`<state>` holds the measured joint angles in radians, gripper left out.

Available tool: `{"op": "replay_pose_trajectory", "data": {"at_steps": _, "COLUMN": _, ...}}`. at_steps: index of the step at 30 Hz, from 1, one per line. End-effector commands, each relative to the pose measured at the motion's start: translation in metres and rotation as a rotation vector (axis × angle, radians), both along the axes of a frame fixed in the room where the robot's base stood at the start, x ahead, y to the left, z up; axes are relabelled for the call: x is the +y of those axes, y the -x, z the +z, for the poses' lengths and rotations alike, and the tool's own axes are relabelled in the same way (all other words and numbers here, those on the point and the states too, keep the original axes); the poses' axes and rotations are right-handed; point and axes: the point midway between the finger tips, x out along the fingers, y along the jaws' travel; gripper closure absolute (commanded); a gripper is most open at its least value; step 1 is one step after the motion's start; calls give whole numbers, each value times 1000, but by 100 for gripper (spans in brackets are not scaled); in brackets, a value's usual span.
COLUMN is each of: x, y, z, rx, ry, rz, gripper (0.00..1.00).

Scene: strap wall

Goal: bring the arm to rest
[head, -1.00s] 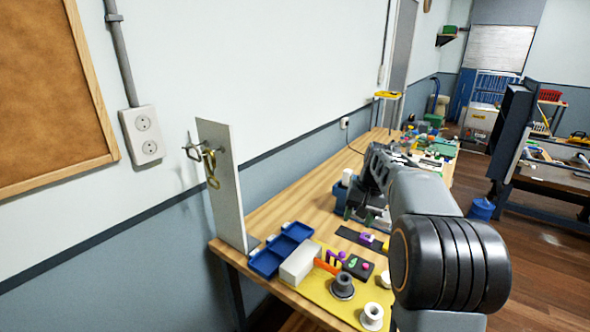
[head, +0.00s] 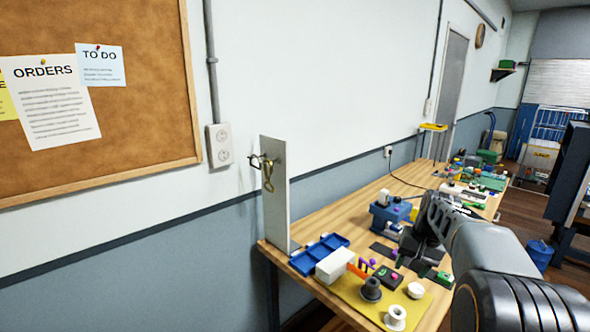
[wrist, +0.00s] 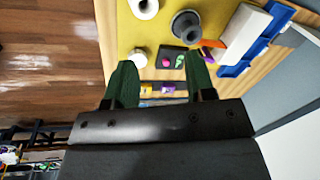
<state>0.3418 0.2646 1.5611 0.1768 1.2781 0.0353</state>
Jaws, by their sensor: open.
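My arm (head: 490,245) reaches in from the lower right of the head view, over the right side of the workbench. My gripper shows in the wrist view (wrist: 157,85) with two green fingers spread apart and nothing between them. It hangs above the wooden bench (head: 350,221), pointing down toward the yellow mat (head: 347,292). In the head view the fingertips are hard to make out among the bench items.
A white upright panel (head: 276,205) with a hook and a brass-coloured piece (head: 268,176) stands at the bench's left end. A blue tray (head: 325,246), white block (head: 335,264), grey spool (head: 371,289) and white spool (head: 395,318) sit nearby. Floor (wrist: 40,60) is clear beside the bench.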

Motion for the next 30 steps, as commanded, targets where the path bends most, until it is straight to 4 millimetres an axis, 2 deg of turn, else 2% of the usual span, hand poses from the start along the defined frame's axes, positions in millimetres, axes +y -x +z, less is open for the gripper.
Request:
{"op": "replay_pose_trajectory", "data": {"at_steps": 3, "x": 2, "y": 10, "z": -14, "rx": 11, "ry": 14, "rz": 7, "gripper": 50}}
{"op": "replay_pose_trajectory", "data": {"at_steps": 11, "x": 23, "y": 47, "z": -29, "rx": -4, "ry": 70, "rz": 57, "gripper": 50}}
{"op": "replay_pose_trajectory", "data": {"at_steps": 17, "x": 55, "y": 95, "z": -36, "rx": -51, "ry": 133, "rz": 145, "gripper": 50}}
{"op": "replay_pose_trajectory", "data": {"at_steps": 24, "x": 100, "y": 169, "z": -48, "rx": -148, "ry": 208, "rz": 297, "gripper": 50}}
{"op": "replay_pose_trajectory", "data": {"at_steps": 27, "x": 111, "y": 188, "z": -50, "rx": -181, "ry": 221, "rz": 341, "gripper": 50}}
{"op": "replay_pose_trajectory", "data": {"at_steps": 30, "x": 119, "y": 198, "z": -47, "rx": -212, "ry": 226, "rz": 369, "gripper": 50}}
